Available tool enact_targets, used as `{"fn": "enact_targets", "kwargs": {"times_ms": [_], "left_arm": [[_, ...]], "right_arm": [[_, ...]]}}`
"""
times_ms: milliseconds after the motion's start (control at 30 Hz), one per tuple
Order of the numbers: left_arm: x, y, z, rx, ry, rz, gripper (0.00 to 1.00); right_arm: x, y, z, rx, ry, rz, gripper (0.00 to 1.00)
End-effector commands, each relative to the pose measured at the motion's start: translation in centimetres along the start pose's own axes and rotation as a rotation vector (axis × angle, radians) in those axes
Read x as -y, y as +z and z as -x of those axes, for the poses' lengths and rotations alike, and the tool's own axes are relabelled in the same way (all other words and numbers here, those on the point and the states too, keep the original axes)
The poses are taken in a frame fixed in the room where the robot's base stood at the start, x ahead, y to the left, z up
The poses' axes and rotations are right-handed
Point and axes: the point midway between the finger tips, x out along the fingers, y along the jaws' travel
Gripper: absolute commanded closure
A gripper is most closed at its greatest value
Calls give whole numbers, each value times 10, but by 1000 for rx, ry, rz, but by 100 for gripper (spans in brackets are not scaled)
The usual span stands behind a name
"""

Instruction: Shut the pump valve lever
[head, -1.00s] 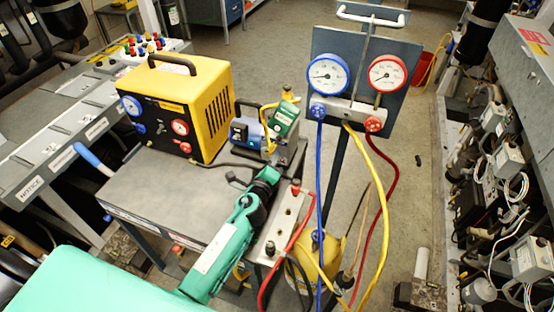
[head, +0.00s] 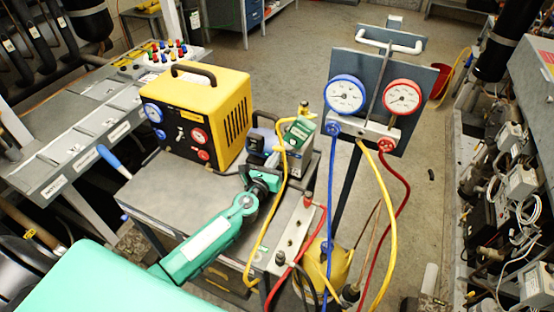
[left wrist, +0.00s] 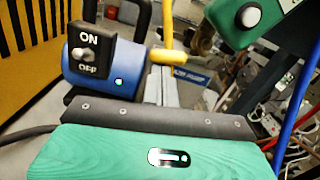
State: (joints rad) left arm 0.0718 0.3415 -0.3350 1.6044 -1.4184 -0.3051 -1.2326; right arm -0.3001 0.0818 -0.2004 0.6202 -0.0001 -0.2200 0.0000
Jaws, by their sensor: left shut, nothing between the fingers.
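The blue pump (head: 262,140) stands at the back right of the grey cart top. In the left wrist view its blue body (left wrist: 120,72) carries a black ON/OFF switch. A short yellow bar (left wrist: 182,57), which may be the valve lever, lies roughly level just beyond my fingers, beside an upright yellow piece. I cannot tell whether they touch it. My left gripper (head: 273,165) is shut and empty, reaching to the pump's front; its fingers also show in the left wrist view (left wrist: 160,85). My right gripper is not in view.
A yellow recovery machine (head: 205,110) stands left of the pump. A gauge manifold (head: 370,130) on a stand is to the right, with blue, yellow and red hoses hanging. A yellow hose (head: 262,225) hangs close to my left arm. A metal block (head: 292,235) sits nearby.

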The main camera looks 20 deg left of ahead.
Motion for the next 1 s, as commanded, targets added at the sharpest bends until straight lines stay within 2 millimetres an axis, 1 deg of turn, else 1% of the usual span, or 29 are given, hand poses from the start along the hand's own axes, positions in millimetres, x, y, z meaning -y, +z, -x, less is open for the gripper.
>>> {"fn": "enact_targets", "kwargs": {"times_ms": [33, 200, 400, 1000], "left_arm": [[-1, 6, -1, 3, -1, -31, 100], [-2, 10, -1, 3, -4, -113, 100], [-3, 12, -1, 3, -8, -166, 100], [-3, 12, -1, 3, -9, -181, 100]], "right_arm": [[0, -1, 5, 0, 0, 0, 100], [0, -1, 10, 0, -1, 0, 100], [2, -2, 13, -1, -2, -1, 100], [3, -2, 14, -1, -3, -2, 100]]}}
